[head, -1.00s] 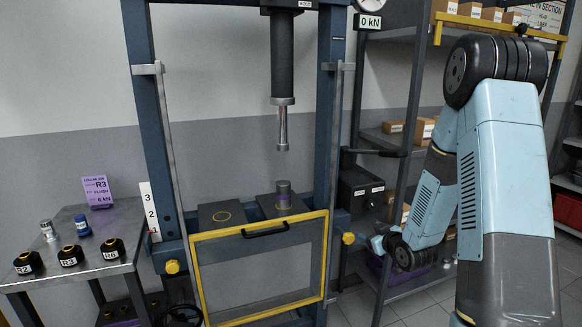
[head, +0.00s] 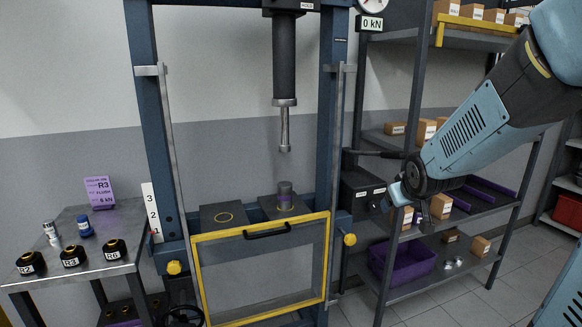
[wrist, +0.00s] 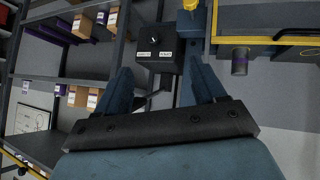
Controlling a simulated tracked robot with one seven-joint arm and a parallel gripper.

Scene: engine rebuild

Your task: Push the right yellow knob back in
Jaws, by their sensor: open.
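The right yellow knob (head: 350,239) is on the right side of the blue press frame, beside the guard's upper right corner. How far it stands out is hard to tell. Part of it shows at the top edge of the wrist view (wrist: 190,5). The left yellow knob (head: 173,267) is on the other side. My gripper (head: 398,200) is up and to the right of the right knob, apart from it, in front of the dark control box. In the wrist view the blue fingers (wrist: 160,85) are spread, with nothing between them.
The yellow-framed guard (head: 258,232) covers the press front. The dark control box (head: 362,190) with a lever is close behind my gripper. A shelf rack with boxes and a purple bin (head: 402,262) stands right. A bench with black parts (head: 72,256) stands left.

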